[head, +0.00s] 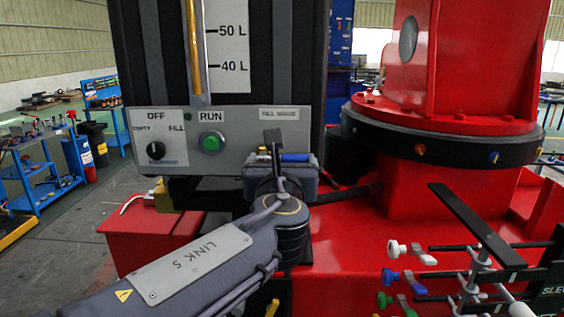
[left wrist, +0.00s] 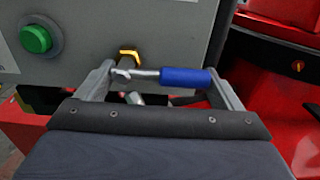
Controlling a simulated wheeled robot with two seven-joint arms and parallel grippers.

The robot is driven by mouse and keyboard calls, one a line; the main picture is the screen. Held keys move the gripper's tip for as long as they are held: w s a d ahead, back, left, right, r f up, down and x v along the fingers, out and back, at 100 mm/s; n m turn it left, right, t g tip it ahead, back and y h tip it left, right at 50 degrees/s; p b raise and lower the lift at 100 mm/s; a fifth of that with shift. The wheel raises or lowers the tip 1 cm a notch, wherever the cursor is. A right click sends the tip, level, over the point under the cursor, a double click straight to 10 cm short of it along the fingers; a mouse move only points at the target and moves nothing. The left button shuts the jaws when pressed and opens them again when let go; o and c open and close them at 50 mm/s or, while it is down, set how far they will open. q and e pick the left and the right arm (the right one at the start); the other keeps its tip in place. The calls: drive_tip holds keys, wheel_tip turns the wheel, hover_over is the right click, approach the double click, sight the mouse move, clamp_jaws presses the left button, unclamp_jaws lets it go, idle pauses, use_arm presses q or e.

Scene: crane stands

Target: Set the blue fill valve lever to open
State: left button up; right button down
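The blue fill valve lever (left wrist: 186,77) has a blue sleeve on a thin metal arm and sits by a brass fitting (left wrist: 129,57) on the grey panel. It lies nearly level, its sleeve pointing right. It also shows in the head view (head: 295,157), partly hidden by my gripper. My left gripper (left wrist: 163,72) is open, with one finger near the lever's metal end and the other near the sleeve's right end. The lever spans the gap; whether a finger touches it I cannot tell. The gripper also shows in the head view (head: 279,160). My right gripper is not in view.
The grey panel (head: 232,150) carries a green RUN button (head: 211,142) and a black selector knob (head: 155,150) left of the valve. A red crane pedestal (head: 435,190) stands to the right. Several levers with coloured knobs, including a blue one (head: 390,277), are at lower right.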

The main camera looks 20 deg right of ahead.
sight(264, 159)
use_arm(q)
drive_tip(key=c, duration=0.7)
drive_tip(key=shift+n, duration=0.3)
drive_tip(key=n+b, duration=0.2)
drive_tip(key=shift+r+n, duration=0.3)
drive_tip(key=shift+r, duration=0.1)
drive_tip(key=n+b, duration=0.1)
drive_tip(key=r+n+b, duration=0.1)
drive_tip(key=n, duration=0.1)
drive_tip(key=shift+a+n, duration=0.2)
drive_tip(key=shift+n, duration=0.1)
drive_tip(key=n+b, duration=0.1)
drive_tip(key=r+n+b, duration=0.1)
drive_tip(key=n, duration=0.1)
drive_tip(key=a+n+b, duration=0.1)
drive_tip(key=n, duration=0.1)
drive_tip(key=shift+w+r, duration=0.2)
drive_tip(key=shift+r, duration=0.05)
drive_tip(key=n+b, duration=0.1)
drive_tip(key=n, duration=0.1)
drive_tip(key=a+n+b, duration=0.1)
drive_tip(key=n, duration=0.1)
drive_tip(key=n+b, duration=0.1)
drive_tip(key=n, duration=0.1)
drive_tip(key=shift+w+a+r, duration=0.2)
drive_tip(key=shift+a+r, duration=0.15)
